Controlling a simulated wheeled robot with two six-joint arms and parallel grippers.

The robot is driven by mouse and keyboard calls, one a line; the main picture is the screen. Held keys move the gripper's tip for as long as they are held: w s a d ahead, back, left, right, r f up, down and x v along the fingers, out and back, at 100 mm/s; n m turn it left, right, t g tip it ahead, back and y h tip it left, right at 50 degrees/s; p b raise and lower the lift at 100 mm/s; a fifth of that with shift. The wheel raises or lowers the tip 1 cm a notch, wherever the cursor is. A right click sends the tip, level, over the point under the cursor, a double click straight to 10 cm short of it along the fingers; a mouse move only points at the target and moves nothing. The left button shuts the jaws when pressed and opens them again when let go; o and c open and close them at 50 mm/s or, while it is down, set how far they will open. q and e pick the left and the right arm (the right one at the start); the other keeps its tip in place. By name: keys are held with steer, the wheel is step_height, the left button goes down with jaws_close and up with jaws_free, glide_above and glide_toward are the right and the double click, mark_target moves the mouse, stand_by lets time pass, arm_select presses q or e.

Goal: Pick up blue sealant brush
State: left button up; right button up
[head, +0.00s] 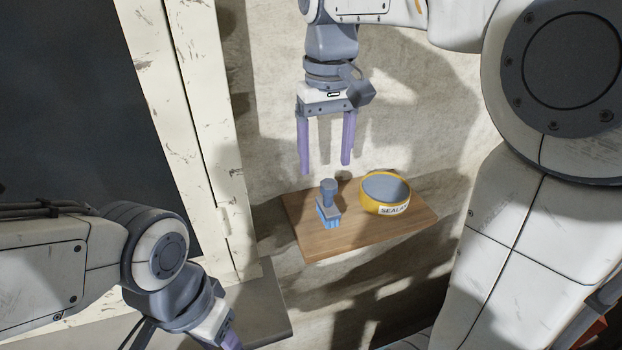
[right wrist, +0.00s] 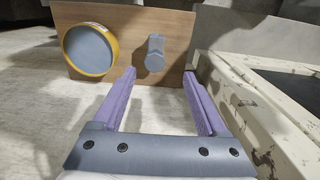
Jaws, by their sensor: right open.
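The blue sealant brush (head: 328,204) stands upright on a small wooden shelf (head: 312,243), with its grey-blue handle up and blue bristles down. My right gripper (head: 326,170) is open and empty above and slightly behind the brush, with its purple fingers pointing down. In the right wrist view, the brush (right wrist: 155,54) shows beyond the fingertips, roughly between the two fingers (right wrist: 160,76); its bristles are hidden there. My left gripper (head: 230,342) is cut off by the bottom edge of the head view, so its jaws cannot be judged.
A yellow sealant tub (head: 384,193) with grey-blue contents stands on the shelf to the right of the brush. A rough pale wall (head: 420,110) rises behind the shelf. A worn white window frame (head: 190,120) is at the left, with a grey ledge (head: 262,318) below it.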

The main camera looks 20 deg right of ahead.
mark_target(329, 197)
step_height(329, 197, down, 4)
steer(key=shift+w+d+f, duration=0.1)
steer(key=shift+d+f, duration=0.05)
steer(key=shift+f, duration=0.05)
steer(key=shift+d+f+p, duration=0.15)
steer(key=shift+f+p, duration=0.35)
steer(key=shift+f, duration=0.85)
steer(key=shift+d+f+p, duration=0.15)
steer(key=shift+f+p, duration=0.3)
steer(key=shift+f, duration=0.85)
jaws_close()
